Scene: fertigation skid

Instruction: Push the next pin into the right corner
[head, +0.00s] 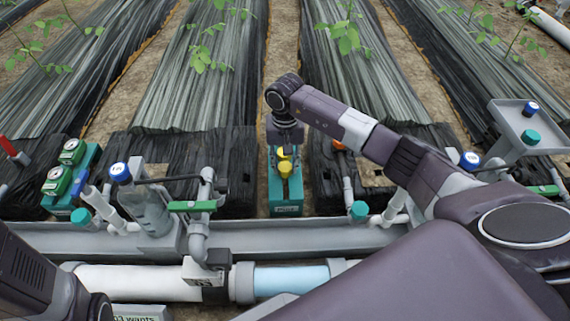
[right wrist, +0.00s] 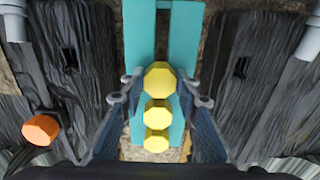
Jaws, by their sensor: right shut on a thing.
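The shafts are hidden from above. In the head view the yellow heads (head: 285,169) show just below the gripper. An orange knob (head: 337,145) sits on the black film at the right; it also shows in the right wrist view (right wrist: 40,129). My left gripper is out of view.
Black-film beds (head: 215,85) with green plants lie either side of a soil path. A grey rail (head: 300,236) with white pipes (head: 140,282) and green-handled valves (head: 192,206) crosses the front. A bottle (head: 147,205) stands left; a grey tray stand (head: 520,122) stands right.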

